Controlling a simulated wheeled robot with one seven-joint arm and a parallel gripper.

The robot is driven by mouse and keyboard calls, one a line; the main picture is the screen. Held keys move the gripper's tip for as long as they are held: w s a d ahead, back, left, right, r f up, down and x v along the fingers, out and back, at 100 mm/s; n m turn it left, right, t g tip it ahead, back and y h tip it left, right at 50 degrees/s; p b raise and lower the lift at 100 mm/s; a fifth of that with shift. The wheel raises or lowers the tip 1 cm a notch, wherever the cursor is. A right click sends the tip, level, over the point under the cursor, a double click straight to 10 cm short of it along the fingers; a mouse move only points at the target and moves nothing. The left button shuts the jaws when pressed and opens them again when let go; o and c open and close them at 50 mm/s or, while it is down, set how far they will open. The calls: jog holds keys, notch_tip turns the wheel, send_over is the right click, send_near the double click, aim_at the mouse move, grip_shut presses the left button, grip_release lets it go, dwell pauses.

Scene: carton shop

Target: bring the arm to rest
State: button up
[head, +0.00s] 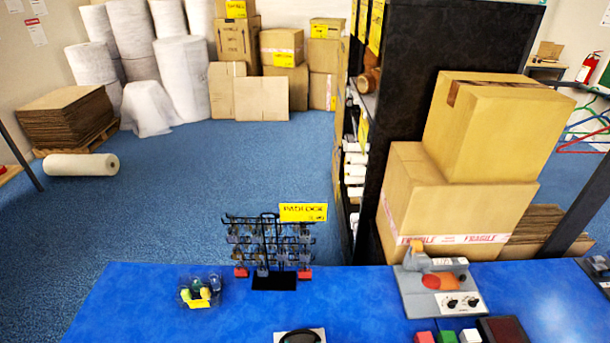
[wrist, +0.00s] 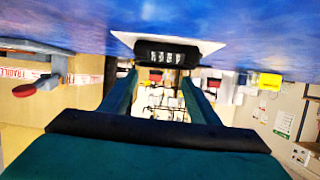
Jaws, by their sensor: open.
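My gripper (wrist: 159,78) shows in the wrist view, with two teal fingers spread apart. It is open, with nothing held between the fingers. A black block with a row of white digits (wrist: 167,53) appears just beyond the fingertips, on a white plate (wrist: 205,46). I cannot tell whether the fingers touch it. In the head view a dark rounded thing on a white plate (head: 279,336) is cut off by the bottom edge and may be the same. My arm and gripper do not show in the head view.
The blue table (head: 350,305) holds a black padlock rack (head: 273,282), a small dark cluster with yellow (head: 200,291), a grey device with an orange part (head: 440,285) and several coloured cubes (head: 447,337). Cartons (head: 455,205) and a black shelf (head: 450,45) stand behind.

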jog(key=s+r, duration=0.4)
jog(key=s, duration=0.8)
jog(key=s+r+t, duration=0.1)
jog(key=s+r, duration=0.3)
jog(key=s, duration=0.9)
jog(key=shift+s+d, duration=0.3)
jog(key=shift+d, duration=0.05)
jog(key=shift+r, duration=0.1)
dwell(0.8)
